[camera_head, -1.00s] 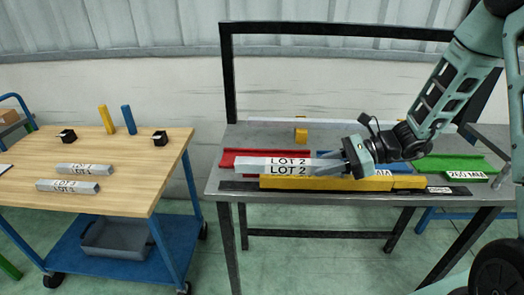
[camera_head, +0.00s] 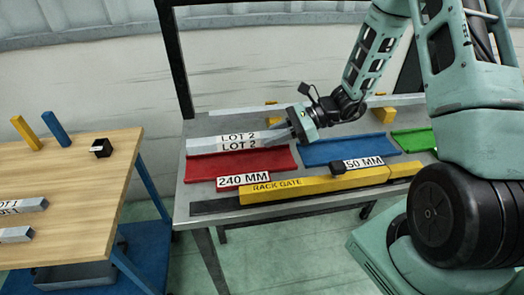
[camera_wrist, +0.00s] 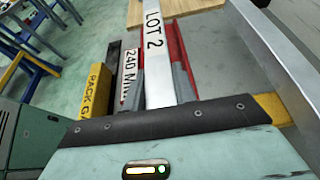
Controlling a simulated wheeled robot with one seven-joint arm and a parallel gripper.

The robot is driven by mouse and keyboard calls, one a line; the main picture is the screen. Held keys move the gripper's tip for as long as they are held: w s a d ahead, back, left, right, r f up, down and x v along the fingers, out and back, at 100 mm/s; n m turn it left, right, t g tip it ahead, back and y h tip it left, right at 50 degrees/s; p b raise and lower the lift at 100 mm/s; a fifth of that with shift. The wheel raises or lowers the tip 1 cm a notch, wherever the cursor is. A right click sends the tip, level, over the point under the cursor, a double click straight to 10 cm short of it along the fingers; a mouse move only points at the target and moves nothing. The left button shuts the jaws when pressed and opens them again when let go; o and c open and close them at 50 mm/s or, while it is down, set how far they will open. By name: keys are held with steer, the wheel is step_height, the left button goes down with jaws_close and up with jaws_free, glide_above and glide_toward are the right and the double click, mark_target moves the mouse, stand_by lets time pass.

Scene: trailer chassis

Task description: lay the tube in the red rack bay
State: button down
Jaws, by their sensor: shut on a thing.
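My gripper (camera_head: 292,129) is shut on one end of a grey square tube (camera_head: 225,144) marked LOT 2. The tube points left and looks level. In the head view it lies across the back edge of the red rack bay (camera_head: 240,165), labelled 240 MM, whose trough shows empty in front. In the wrist view the tube (camera_wrist: 158,45) runs between the two fingers (camera_wrist: 161,88), with red bay walls (camera_wrist: 178,50) showing beside and below it. I cannot tell whether the tube touches the bay.
The yellow rack gate (camera_head: 315,186) runs along the front, with a black block (camera_head: 337,168) on it. The blue bay (camera_head: 345,149) and green bay (camera_head: 415,140) are to the right. A wooden table (camera_head: 75,175) with other tubes (camera_head: 22,204) stands left.

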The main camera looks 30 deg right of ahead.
mark_target(273, 159)
steer(key=shift+f+p, duration=0.35)
steer(key=shift+f, duration=2.65)
steer(key=shift+f, duration=0.15)
steer(key=c, duration=1.1)
jaws_free()
